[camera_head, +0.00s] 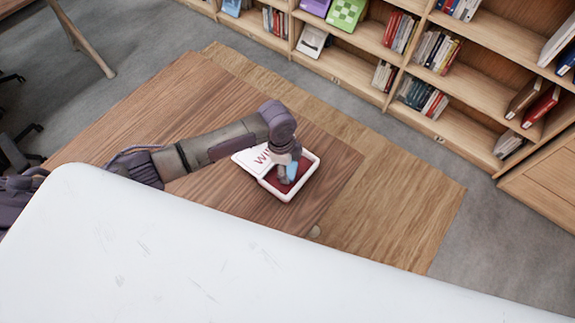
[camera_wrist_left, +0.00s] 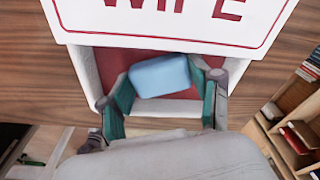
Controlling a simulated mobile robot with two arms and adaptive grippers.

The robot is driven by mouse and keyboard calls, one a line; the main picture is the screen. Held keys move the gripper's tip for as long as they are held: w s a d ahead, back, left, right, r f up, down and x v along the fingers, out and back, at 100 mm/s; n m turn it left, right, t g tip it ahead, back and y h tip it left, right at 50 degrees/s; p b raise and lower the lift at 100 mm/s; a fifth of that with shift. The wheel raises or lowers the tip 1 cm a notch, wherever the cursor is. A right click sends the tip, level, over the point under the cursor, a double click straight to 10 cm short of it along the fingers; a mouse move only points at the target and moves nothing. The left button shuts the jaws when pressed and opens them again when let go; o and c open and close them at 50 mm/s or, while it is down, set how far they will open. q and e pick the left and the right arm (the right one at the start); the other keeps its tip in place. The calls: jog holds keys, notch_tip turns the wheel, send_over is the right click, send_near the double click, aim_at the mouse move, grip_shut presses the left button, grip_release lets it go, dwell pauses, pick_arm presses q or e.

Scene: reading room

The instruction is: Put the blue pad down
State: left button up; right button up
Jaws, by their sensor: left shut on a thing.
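The blue pad (camera_wrist_left: 160,76) is between the fingers of my left gripper (camera_wrist_left: 166,98), which is shut on it. In the head view the pad (camera_head: 292,170) shows as a small blue patch under my left gripper (camera_head: 287,174). It is over a white-rimmed tray (camera_head: 309,174) with a red inside. I cannot tell whether the pad touches the tray floor. A white card with red letters reading "WIPE" (camera_wrist_left: 250,35) adjoins the tray; in the head view the card (camera_head: 246,160) is partly hidden by my arm. My right gripper is not in view.
The tray and card rest on a brown wooden table (camera_head: 225,200), with bare wood around them. A bookcase (camera_head: 410,70) with books stands beyond. A large white surface fills the bottom of the head view. Grey floor (camera_head: 160,40) is open at the upper left.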

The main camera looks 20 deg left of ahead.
pick_arm(q)
jog(key=shift+f, duration=0.1)
jog(key=o, duration=1.1)
jog(key=r, duration=0.4)
jog(key=a+r, duration=0.1)
jog(key=r, duration=0.7)
jog(key=shift+a+r, duration=0.1)
jog(key=shift+a, duration=0.15)
